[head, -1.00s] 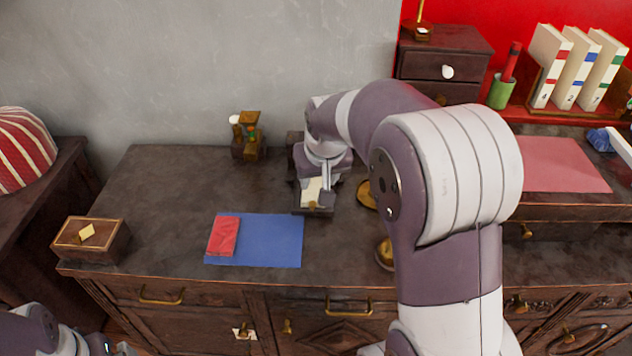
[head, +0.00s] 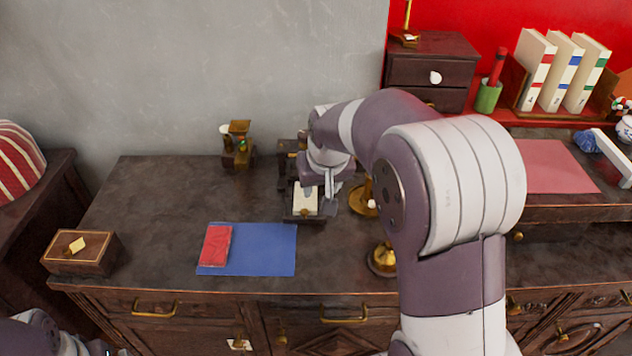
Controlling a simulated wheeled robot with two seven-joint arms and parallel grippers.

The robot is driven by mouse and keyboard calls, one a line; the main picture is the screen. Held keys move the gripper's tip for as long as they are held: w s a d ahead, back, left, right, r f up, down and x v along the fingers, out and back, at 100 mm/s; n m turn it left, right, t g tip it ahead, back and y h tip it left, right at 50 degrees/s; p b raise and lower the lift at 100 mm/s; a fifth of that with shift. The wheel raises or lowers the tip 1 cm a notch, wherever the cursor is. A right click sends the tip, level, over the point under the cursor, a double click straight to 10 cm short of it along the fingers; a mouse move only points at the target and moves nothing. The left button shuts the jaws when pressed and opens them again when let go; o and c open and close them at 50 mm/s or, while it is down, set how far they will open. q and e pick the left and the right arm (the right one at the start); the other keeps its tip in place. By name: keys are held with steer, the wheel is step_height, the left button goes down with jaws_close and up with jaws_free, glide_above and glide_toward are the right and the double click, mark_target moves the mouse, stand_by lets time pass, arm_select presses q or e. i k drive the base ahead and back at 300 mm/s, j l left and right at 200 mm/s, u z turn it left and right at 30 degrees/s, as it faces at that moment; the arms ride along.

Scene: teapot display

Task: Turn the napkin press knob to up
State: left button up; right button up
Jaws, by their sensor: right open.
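A dark press-like stand (head: 286,172), which looks like the napkin press, is at the back middle of the dark cabinet top. A cream block or cloth (head: 305,199) lies on its low front part. My right gripper (head: 330,190) is open, pointing down at the press's right side, just right of the cream piece. The gripper and wrist cover part of the press; I cannot make out its knob or whether the gripper touches it. My left arm shows only at the bottom left corner; its gripper's fingers are out of view.
A blue mat (head: 268,250) with a red folded packet (head: 215,245) lies in front. A wooden box (head: 82,252) is at the left. A small brass-and-wood device (head: 237,145) stands at the back. Brass pieces (head: 382,259) stand beside my right arm.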

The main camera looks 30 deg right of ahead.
mark_target(303, 136)
steer(key=z, duration=0.95)
